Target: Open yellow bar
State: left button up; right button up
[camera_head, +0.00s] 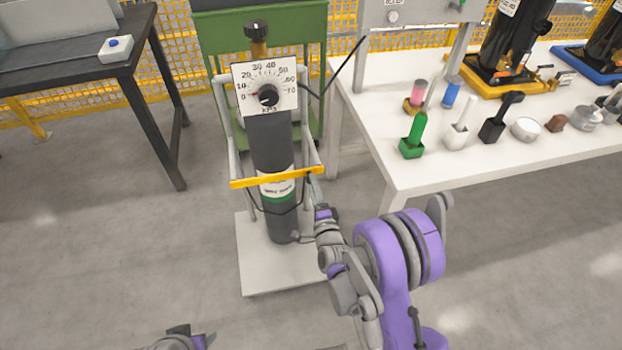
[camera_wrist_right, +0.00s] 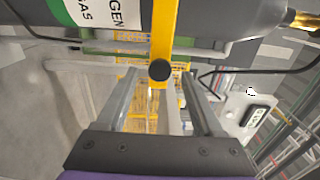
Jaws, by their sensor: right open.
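The yellow bar (camera_head: 262,180) runs across the front of the gas cylinder (camera_head: 271,145) on its pale trolley, and it looks closed. In the right wrist view the yellow bar (camera_wrist_right: 163,32) stands upright in the picture and carries a round black knob (camera_wrist_right: 160,70). My right gripper (camera_head: 314,180) is at the bar's right end. Its two fingers (camera_wrist_right: 163,75) are apart, with the knob showing between their tips; I cannot tell whether they touch it. Part of my left arm (camera_head: 182,340) shows at the bottom edge; its jaws cannot be made out.
A pressure gauge (camera_head: 265,87) sits at the cylinder's top. The trolley's base plate (camera_head: 262,268) rests on the floor. A white table (camera_head: 440,175) with several small coloured items stands close on the right. A dark table (camera_head: 75,65) stands at the left, with clear floor before it.

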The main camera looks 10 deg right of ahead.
jog(key=shift+w, duration=1.95)
grip_shut()
